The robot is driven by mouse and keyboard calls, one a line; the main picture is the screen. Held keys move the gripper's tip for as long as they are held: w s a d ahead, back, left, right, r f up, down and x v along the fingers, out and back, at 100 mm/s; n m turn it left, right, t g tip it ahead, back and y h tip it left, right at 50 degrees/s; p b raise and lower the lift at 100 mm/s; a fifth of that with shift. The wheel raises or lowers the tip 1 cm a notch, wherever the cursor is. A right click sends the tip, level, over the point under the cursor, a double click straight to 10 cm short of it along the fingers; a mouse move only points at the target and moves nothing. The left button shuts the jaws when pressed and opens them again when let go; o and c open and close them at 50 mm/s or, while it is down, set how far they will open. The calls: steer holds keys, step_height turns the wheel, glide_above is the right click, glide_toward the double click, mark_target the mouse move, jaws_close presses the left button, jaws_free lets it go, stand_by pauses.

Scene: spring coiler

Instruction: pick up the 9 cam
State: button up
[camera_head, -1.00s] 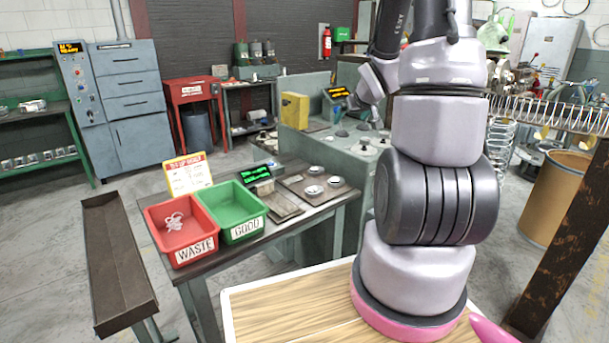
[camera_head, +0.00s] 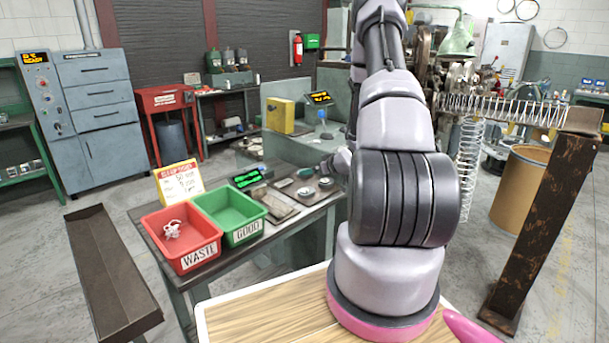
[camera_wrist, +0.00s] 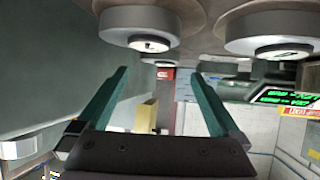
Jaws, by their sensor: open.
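Several round metal cams lie on a flat plate on the bench (camera_head: 290,246): a near cam (camera_head: 305,191), a right cam (camera_head: 326,183) and a rear cam (camera_head: 305,173). The wrist view is upside down and shows two cams close up, one at upper left (camera_wrist: 150,27) and one at upper right (camera_wrist: 270,35). Each has a small mark on its face, and I cannot read which is the 9. My gripper (camera_wrist: 158,75) is open and empty, with nothing between its teal fingers. In the head view it is small beside the cams, partly hidden by my arm.
A red WASTE bin (camera_head: 187,258) holding pale wire pieces and a green GOOD bin (camera_head: 240,238) stand on the bench's left. A yellow sign (camera_head: 180,183) and a green-lit display (camera_head: 247,178) stand behind. A green-grey machine cabinet (camera_head: 285,150) rises behind the bench.

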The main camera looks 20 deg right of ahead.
steer(key=x, duration=0.5)
steer(key=shift+w, duration=0.4)
steer(key=c, duration=1.5)
